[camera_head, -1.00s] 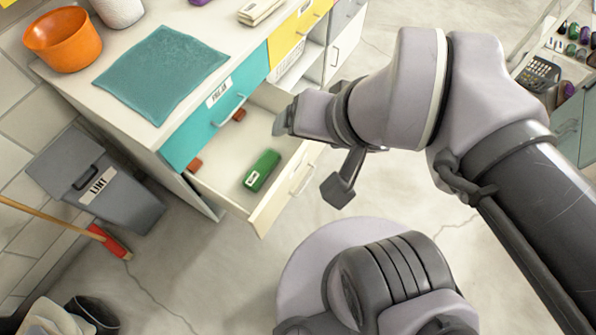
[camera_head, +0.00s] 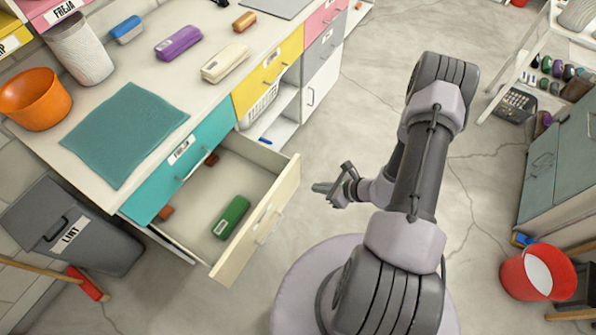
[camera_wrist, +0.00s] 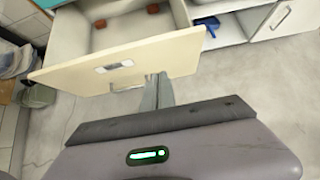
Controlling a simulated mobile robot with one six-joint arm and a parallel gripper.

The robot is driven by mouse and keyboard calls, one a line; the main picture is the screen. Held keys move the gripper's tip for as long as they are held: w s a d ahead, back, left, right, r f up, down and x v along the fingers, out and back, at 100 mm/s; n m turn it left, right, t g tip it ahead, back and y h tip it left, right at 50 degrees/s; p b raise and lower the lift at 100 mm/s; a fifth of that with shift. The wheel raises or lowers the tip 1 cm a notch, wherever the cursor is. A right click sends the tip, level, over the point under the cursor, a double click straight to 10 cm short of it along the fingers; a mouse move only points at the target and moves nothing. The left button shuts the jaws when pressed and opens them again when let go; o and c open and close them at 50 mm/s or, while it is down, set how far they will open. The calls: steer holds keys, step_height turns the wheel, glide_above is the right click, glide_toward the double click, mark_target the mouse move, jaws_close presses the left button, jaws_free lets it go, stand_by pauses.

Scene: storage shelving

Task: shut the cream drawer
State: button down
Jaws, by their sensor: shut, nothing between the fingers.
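The cream drawer (camera_head: 275,205) is pulled well out below the teal drawer (camera_head: 185,162). A green case (camera_head: 231,217) lies inside it near the front, and brown-red blocks (camera_head: 211,158) sit toward its back. My gripper (camera_head: 322,187) is outside the drawer, to the right of its front panel and apart from it in the head view. In the wrist view the shut fingers (camera_wrist: 157,90) point at the cream front panel (camera_wrist: 120,62), just right of its handle (camera_wrist: 115,66). Whether they touch the panel is hard to tell there. The fingers hold nothing.
The counter carries a teal cloth (camera_head: 125,133), an orange pot (camera_head: 36,98) and a purple case (camera_head: 178,43). A grey bin (camera_head: 75,235) stands at the left. The floor right of the drawer is clear up to a red bucket (camera_head: 538,272) and grey cabinet (camera_head: 560,160).

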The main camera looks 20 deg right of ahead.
steer(key=b, duration=0.3)
glide_toward(283, 182)
step_height(283, 182, down, 3)
steer(key=w+a, duration=0.1)
steer(key=w+a+b, duration=0.1)
steer(key=shift+w+a+f, duration=0.15)
steer(key=shift+w+f, duration=0.2)
steer(key=shift+w+a+r, duration=0.1)
steer(key=shift+w+a, duration=0.15)
steer(key=shift+w, duration=0.1)
